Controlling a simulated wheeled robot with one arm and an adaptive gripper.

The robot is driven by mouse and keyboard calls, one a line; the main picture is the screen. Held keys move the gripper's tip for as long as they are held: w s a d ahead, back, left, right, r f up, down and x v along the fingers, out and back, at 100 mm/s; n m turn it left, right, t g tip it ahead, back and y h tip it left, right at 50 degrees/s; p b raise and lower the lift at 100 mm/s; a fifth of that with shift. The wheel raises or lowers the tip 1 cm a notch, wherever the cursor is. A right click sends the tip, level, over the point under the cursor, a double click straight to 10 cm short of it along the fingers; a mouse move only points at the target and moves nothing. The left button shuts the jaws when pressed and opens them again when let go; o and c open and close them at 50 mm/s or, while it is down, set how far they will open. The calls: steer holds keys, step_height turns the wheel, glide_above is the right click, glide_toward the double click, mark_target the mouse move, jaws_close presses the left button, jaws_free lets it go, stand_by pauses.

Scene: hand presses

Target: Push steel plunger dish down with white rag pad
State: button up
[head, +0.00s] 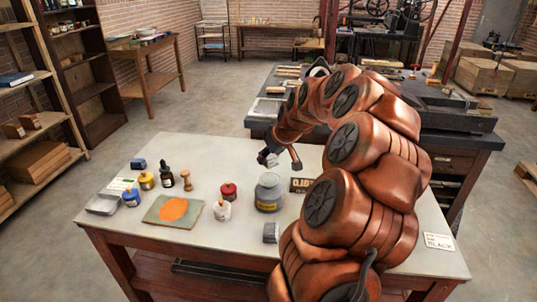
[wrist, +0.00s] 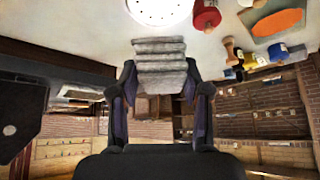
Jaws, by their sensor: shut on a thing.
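The steel plunger dish (head: 269,180) tops a squat grey can with a label on the table in the head view. In the wrist view the dish (wrist: 160,8) is a pale round plate with small holes, cut off at the top edge. My gripper (head: 277,156) is above and slightly behind the can. In the wrist view my gripper (wrist: 161,82) is shut on the white rag pad (wrist: 160,58), a folded, layered, greyish-white block. The pad appears apart from the dish. In the head view the pad is small and its lower edge hard to make out.
A grey block (head: 271,232) lies in front, a dark letter block (head: 301,185) right. An orange-inked slab (head: 174,209) and several bottles are further left.

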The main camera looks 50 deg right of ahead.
mark_target(267, 177)
steer(key=shift+f, duration=2.65)
steer(key=shift+f+b, duration=0.9)
steer(key=shift+f, duration=0.2)
stand_by(0.3)
steer(key=shift+f+b, duration=0.1)
steer(key=shift+b, duration=0.4)
stand_by(2.3)
steer(key=shift+r, duration=3.55)
